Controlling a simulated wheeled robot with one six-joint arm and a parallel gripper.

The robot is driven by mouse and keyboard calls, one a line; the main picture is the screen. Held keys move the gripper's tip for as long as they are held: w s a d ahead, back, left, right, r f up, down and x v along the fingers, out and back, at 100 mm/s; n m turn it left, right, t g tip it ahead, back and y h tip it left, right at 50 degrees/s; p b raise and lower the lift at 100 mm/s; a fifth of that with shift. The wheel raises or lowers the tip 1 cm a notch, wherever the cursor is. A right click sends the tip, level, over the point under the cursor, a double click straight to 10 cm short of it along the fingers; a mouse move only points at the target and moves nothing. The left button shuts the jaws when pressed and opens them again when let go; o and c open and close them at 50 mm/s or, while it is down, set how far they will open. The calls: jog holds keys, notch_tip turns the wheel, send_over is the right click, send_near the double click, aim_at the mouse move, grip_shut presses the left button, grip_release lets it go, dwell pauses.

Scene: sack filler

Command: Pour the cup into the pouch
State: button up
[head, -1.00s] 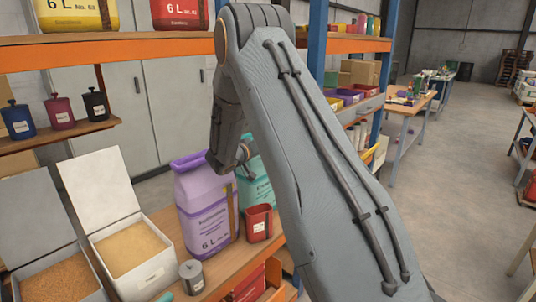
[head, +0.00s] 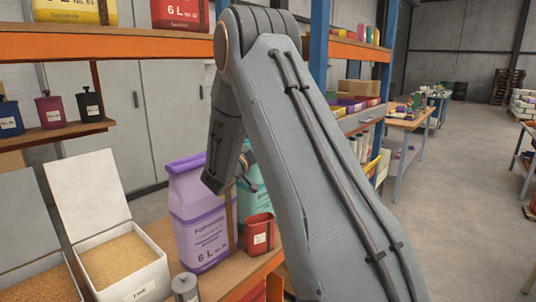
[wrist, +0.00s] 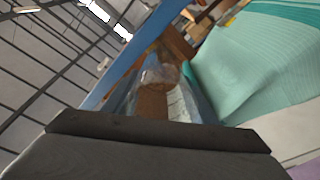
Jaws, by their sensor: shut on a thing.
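A purple pouch (head: 198,220) marked 6 L stands upright on the bench in the head view. A teal pouch (head: 250,188) is partly hidden behind it and my arm; a teal pouch (wrist: 235,65) also fills the right of the wrist view. My gripper (wrist: 160,135) shows as a dark bar low in the wrist view and is shut on a clear, glassy cup (wrist: 160,75), with brown showing inside or through it. In the head view my wrist hangs in front of the purple pouch's upper right; the cup is hidden there. The pouch openings are not visible.
A red pot (head: 260,235) stands right of the purple pouch. An orange shelf beam (head: 120,46) and a blue post (head: 318,60) are close to my arm.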

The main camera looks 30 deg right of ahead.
jog(key=shift+s+a+r+t+h+b, duration=0.15)
jog(key=shift+a+r+t+h+b, duration=0.3)
jog(key=shift+b, duration=1.1)
jog(key=shift+s+a+r+t+h+b, duration=0.15)
jog(key=shift+h+b, duration=0.55)
jog(key=shift+b, duration=0.9)
jog(key=shift+s+a+r+t+h+b, duration=0.1)
jog(key=shift+a+r+t+h+b, duration=0.3)
jog(key=shift+b, duration=1.15)
jog(key=h+b, duration=0.2)
jog(key=b, duration=0.1)
jog(key=shift+s+a+r+b, duration=0.1)
jog(key=shift+s+a+b, duration=0.1)
jog(key=shift+a+b, duration=0.1)
jog(key=shift+s+a+r+h+b, duration=0.1)
jog(key=shift+a+r+h+b, duration=0.2)
jog(key=shift+b, duration=0.35)
jog(key=shift+d+t, duration=0.1)
jog(key=shift+t, duration=0.4)
